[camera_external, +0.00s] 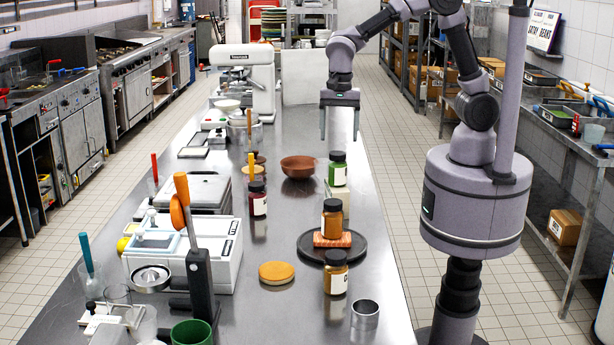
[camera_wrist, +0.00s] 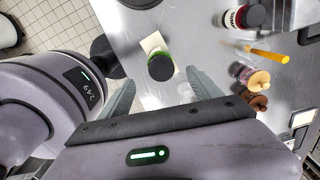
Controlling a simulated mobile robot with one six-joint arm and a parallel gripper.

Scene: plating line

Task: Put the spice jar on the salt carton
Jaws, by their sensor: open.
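A spice jar with green contents and a black lid (camera_external: 337,172) stands upright and appears to rest on a pale box (camera_external: 338,196), likely the salt carton; its print is not readable. In the wrist view the jar's black lid (camera_wrist: 161,68) lies between and just beyond my fingertips, with the cream box (camera_wrist: 151,43) showing beside it. My gripper (camera_external: 340,137) is open and empty, pointing down above the counter, higher than the jar. It also shows in the wrist view (camera_wrist: 162,84). No contact with the jar shows.
An orange-filled jar (camera_external: 332,219) stands on an orange block on a dark round tray (camera_external: 361,252). Another orange jar (camera_external: 336,275), a dark red jar (camera_external: 258,204) and a brown bowl (camera_external: 298,168) stand nearby. A metal cup (camera_external: 365,315) is at the front. Counter left of the green jar is partly clear.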

